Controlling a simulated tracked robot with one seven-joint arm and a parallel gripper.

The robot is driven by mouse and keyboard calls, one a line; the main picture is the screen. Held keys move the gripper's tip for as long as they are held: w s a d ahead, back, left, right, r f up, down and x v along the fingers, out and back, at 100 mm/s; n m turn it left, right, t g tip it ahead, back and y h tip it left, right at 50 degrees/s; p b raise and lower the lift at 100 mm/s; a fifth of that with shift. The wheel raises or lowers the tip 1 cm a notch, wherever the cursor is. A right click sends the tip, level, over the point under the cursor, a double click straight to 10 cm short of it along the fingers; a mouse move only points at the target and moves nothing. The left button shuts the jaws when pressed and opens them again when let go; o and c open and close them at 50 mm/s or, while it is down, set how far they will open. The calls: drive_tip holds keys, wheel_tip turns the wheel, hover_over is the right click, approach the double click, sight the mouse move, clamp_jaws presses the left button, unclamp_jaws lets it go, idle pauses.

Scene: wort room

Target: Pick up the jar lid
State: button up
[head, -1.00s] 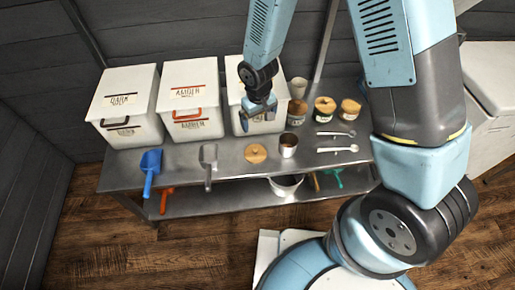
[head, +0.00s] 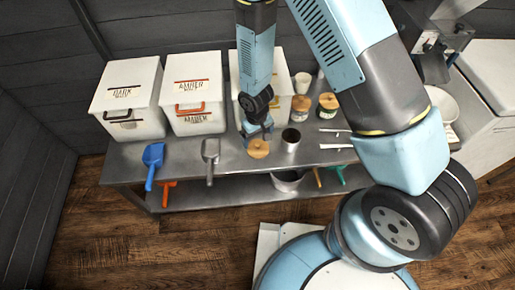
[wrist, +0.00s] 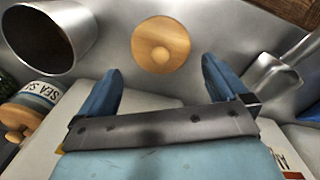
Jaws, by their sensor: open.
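The jar lid is a round wooden disc with a small knob, lying flat on the steel bench. It shows in the head view (head: 258,149) and in the wrist view (wrist: 160,45). My gripper (head: 257,132) is close to the lid in the head view, just behind and above it. In the wrist view my gripper's two blue fingers (wrist: 160,80) are spread apart with nothing between them. The lid lies beyond the fingertips, roughly centred between them and not touched.
A metal cup (head: 291,140) stands right of the lid. A grey scoop (head: 210,158) and a blue scoop (head: 152,163) lie left. White bins (head: 198,95) stand behind. A lidded jar (head: 327,106) and spoons (head: 335,139) are at the right.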

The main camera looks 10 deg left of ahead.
sight(257, 144)
drive_tip(key=shift+w+f, duration=0.15)
drive_tip(key=shift+f, duration=2.8)
drive_tip(key=c, duration=0.7)
drive_tip(key=shift+a+r, duration=0.1)
